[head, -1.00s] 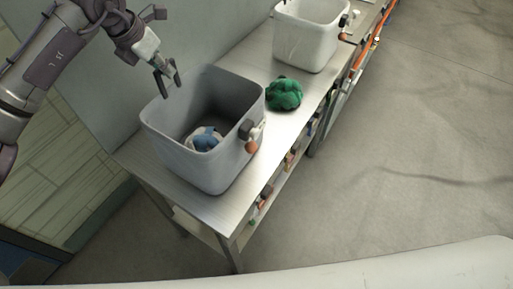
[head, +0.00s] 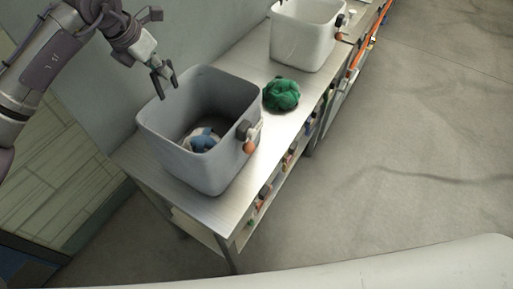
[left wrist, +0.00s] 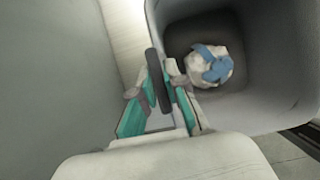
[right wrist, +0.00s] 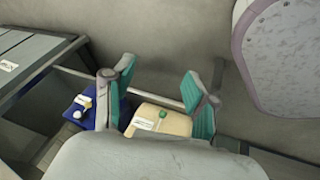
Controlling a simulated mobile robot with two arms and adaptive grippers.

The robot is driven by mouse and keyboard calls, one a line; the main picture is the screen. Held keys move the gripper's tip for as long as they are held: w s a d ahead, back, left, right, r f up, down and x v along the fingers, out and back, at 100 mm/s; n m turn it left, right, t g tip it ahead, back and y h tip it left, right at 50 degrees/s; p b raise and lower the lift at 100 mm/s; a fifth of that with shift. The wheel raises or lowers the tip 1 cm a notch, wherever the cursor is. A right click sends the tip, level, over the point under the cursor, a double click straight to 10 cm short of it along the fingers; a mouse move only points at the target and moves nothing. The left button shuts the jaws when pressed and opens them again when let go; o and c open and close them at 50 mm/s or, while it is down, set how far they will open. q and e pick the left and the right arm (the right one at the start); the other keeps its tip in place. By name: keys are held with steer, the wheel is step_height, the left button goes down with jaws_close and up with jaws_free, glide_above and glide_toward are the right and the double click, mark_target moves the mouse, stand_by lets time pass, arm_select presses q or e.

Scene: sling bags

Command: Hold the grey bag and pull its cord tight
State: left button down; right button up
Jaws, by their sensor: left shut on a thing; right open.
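The grey bag (head: 165,150) stands upright and open on a metal bench, with a blue-and-white bundle (head: 203,140) inside. The bundle also shows in the left wrist view (left wrist: 210,66). A black toggle (head: 243,129) and an orange ball (head: 250,147) sit at the bag's right rim; the cord itself is hard to make out. My left gripper (head: 163,77) is at the bag's far left rim. In the left wrist view it is shut on a dark grey tab (left wrist: 157,80) beside the rim. My right gripper (right wrist: 160,82) is open and empty, away from the bag.
A green bundle (head: 281,94) lies on the metal bench (head: 240,200) right of the bag. A white bag (head: 303,35) stands farther back. A wall is behind the bench. A blue box (right wrist: 82,108) and a cream box (right wrist: 160,120) are below my right gripper. Floor at right is clear.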

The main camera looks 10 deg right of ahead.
mark_target(249, 147)
steer(key=w+r+n+t+y, duration=0.65)
steer(key=w+r+n, duration=0.65)
steer(key=w+r, duration=0.9)
steer(key=s+a+r+n+g+y, duration=0.2)
steer(key=a+r+n+y, duration=0.35)
steer(key=r+n, duration=0.75)
steer(key=s+a+r+n+g+y, duration=0.15)
steer(key=a+r+n+y, duration=0.35)
steer(key=r+n, duration=0.75)
steer(key=w+a+h, duration=0.1)
steer(key=w+a, duration=0.4)
steer(key=a, duration=0.6)
steer(key=shift+r, duration=0.4)
steer(key=shift+m, duration=0.25)
jaws_close()
